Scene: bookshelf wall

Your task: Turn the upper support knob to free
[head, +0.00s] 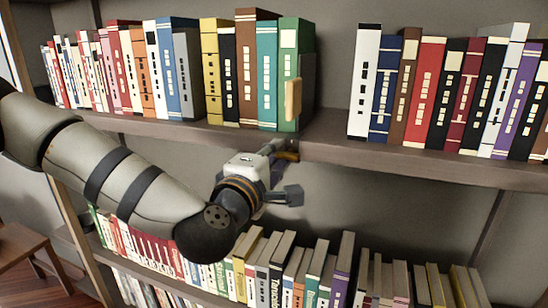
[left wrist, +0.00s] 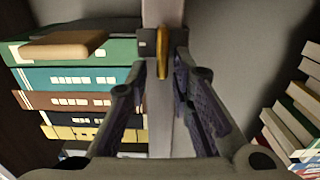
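A small yellow knob (left wrist: 163,52) stands out from a dark mount (left wrist: 146,43) on the shelf's front edge in the left wrist view. In the head view, a yellow-orange bit of it (head: 288,155) shows just under the upper shelf's edge, partly covered by my gripper. My left gripper (head: 284,170) is open at that edge. In the left wrist view its two fingers (left wrist: 160,62) stand on either side of the knob, with gaps showing. A tan wooden piece (head: 293,98) sits before the green book's spine; it also shows in the left wrist view (left wrist: 65,44). My right gripper is not in view.
The upper shelf (head: 400,160) runs just above my left gripper and carries a row of books on each side of a gap. Green (head: 289,60) and teal (head: 266,70) books stand nearest the gripper. More books (head: 290,265) fill the lower shelf below my arm.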

